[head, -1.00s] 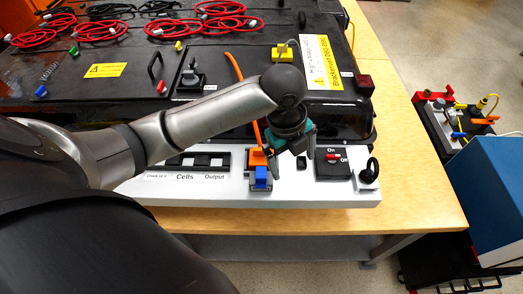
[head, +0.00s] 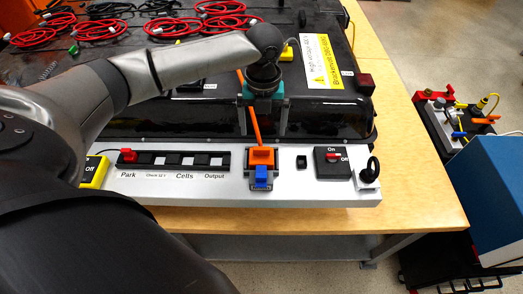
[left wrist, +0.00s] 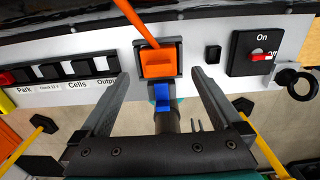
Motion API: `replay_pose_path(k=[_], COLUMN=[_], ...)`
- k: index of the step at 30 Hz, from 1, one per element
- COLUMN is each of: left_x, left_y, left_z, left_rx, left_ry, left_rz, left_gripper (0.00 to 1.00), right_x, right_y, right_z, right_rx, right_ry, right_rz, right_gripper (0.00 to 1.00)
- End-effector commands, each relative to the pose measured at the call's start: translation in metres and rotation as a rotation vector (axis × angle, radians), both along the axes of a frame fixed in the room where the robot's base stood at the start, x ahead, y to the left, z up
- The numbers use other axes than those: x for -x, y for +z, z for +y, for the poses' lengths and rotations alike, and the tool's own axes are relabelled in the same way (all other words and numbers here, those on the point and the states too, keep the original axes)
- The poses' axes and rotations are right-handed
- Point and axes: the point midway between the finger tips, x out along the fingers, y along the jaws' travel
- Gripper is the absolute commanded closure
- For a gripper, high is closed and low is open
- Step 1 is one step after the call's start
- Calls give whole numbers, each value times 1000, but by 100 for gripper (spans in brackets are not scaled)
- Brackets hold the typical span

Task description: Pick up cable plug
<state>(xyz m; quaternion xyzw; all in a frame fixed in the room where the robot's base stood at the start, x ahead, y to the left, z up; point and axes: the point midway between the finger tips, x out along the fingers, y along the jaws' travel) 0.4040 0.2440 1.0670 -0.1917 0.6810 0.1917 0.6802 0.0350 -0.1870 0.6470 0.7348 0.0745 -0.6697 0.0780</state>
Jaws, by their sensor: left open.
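The orange cable plug (head: 261,157) sits in a socket on the front of the white panel, with its orange cable (head: 253,120) running up and back. A blue latch (head: 261,175) is just below the plug. My left gripper (head: 263,132) is open and empty, its fingers pointing toward the panel above the plug. In the left wrist view the plug (left wrist: 159,62) and the blue latch (left wrist: 161,97) show in the gap between the two fingers (left wrist: 155,72), with no finger visibly touching the plug. My right gripper is not in view.
The white panel (head: 220,190) carries a row of switches (head: 175,160) on the left and a red on/off switch (head: 332,160) and black ring (head: 369,170) on the right. The black battery pack (head: 130,65) with red cables lies behind. The wooden bench edge (head: 420,215) is clear.

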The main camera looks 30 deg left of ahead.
Motion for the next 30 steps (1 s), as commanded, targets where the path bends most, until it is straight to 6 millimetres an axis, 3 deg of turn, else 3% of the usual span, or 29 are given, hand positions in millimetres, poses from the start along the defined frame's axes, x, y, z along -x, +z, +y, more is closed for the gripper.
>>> replay_pose_path(k=[3, 11, 18, 27, 30], left_x=[0, 4, 10, 9, 9], left_y=[-17, -36, -71, -77, -77], left_z=[0, -1, -2, -2, -2], left_rx=[0, -1, -1, -1, -1], left_ry=[1, 0, 1, -1, 0], left_rz=[1, 2, 1, -2, -2], left_gripper=[0, 0, 0, 0, 9], right_x=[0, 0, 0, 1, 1], right_y=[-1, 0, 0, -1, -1], right_z=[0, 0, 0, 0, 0], right_rx=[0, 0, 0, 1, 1], right_ry=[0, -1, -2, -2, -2], right_rz=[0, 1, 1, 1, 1], right_gripper=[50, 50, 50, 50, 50])
